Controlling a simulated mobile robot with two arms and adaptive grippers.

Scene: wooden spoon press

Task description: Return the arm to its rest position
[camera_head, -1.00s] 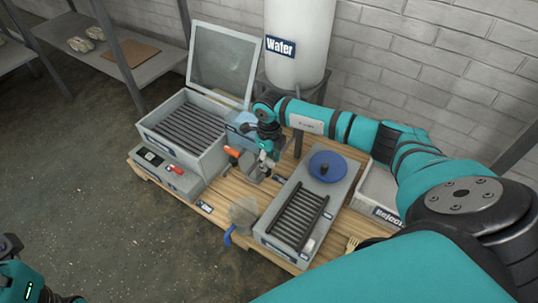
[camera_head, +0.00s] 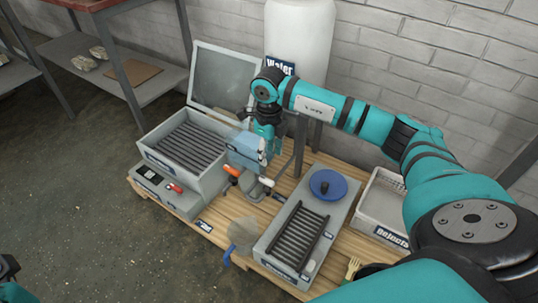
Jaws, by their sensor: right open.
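My right arm comes in from the right and reaches across the back of the wooden table (camera_head: 215,222). Its gripper (camera_head: 266,150) points down above the blue box-like device (camera_head: 243,152), behind the orange-handled lever (camera_head: 232,171). The fingers are small in the picture and partly overlap the device; they hold nothing that I can see. A dark edge of my left arm (camera_head: 8,268) shows at the lower left; its gripper is out of the frame.
An open-lidded grey box with dark bars (camera_head: 165,160) stands at the left. A second rack unit (camera_head: 270,235) with a blue round lid (camera_head: 327,185) stands at centre right.

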